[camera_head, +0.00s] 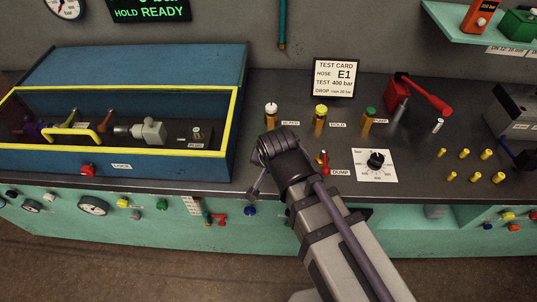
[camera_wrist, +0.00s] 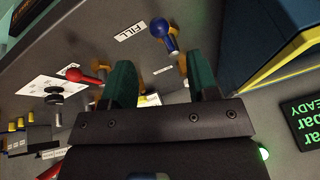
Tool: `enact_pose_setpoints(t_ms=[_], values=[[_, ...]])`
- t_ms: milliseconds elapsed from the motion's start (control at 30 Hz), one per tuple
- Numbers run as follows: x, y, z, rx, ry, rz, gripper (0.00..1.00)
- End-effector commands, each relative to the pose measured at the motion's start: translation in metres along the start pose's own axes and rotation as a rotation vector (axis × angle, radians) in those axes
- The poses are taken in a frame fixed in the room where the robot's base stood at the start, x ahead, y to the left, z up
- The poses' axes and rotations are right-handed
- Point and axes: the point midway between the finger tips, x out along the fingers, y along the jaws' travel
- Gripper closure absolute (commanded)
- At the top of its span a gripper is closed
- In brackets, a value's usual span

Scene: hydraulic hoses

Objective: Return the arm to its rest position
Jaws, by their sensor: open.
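My arm (camera_head: 335,235) reaches up from the bottom of the head view, over the front edge of the bench. Its wrist end (camera_head: 280,150) is above the bench, between the blue box and the dial card. In the wrist view my gripper (camera_wrist: 158,65) is open, its two green fingers apart with nothing held between them. A blue-knobbed lever (camera_wrist: 161,29) by the FILL label (camera_wrist: 130,32) shows beyond the fingers. A red-knobbed lever (camera_wrist: 82,75) is left of them. I cannot tell the gap to the levers. The gripper's fingers are mostly hidden in the head view.
The blue box (camera_head: 120,165) with yellow rim and hose fittings inside stands left. The dial card (camera_head: 376,165), red DUMP lever (camera_head: 325,165) and brass valves (camera_head: 320,120) are close right of my wrist. A test card (camera_head: 335,78) reads E1, 400 bar. The display (camera_head: 150,10) reads HOLD READY.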

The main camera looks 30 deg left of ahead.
Motion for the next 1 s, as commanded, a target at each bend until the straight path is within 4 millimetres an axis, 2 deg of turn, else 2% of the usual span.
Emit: enact_pose_setpoints(t_ms=[33, 133, 567, 667, 767, 800, 867, 900, 967, 1000], values=[[-0.022, -0.001, -0.003, 0.000, 0.000, 0.000, 0.46], [-0.031, -0.001, -0.002, 0.000, 0.000, 0.000, 0.46], [-0.028, 0.000, 0.000, 0.000, 0.000, 0.000, 0.46], [-0.028, 0.002, 0.002, -0.053, -0.011, 0.009, 0.46], [-0.030, 0.010, 0.015, -0.202, -0.080, 0.042, 0.46], [-0.031, 0.025, 0.018, -0.267, -0.127, 0.064, 0.46], [-0.032, 0.061, 0.009, -0.296, -0.183, 0.099, 0.46], [-0.034, 0.085, 0.003, -0.297, -0.215, 0.118, 0.46], [-0.037, 0.122, -0.005, -0.284, -0.258, 0.139, 0.46], [-0.039, 0.148, -0.010, -0.265, -0.284, 0.152, 0.46]])
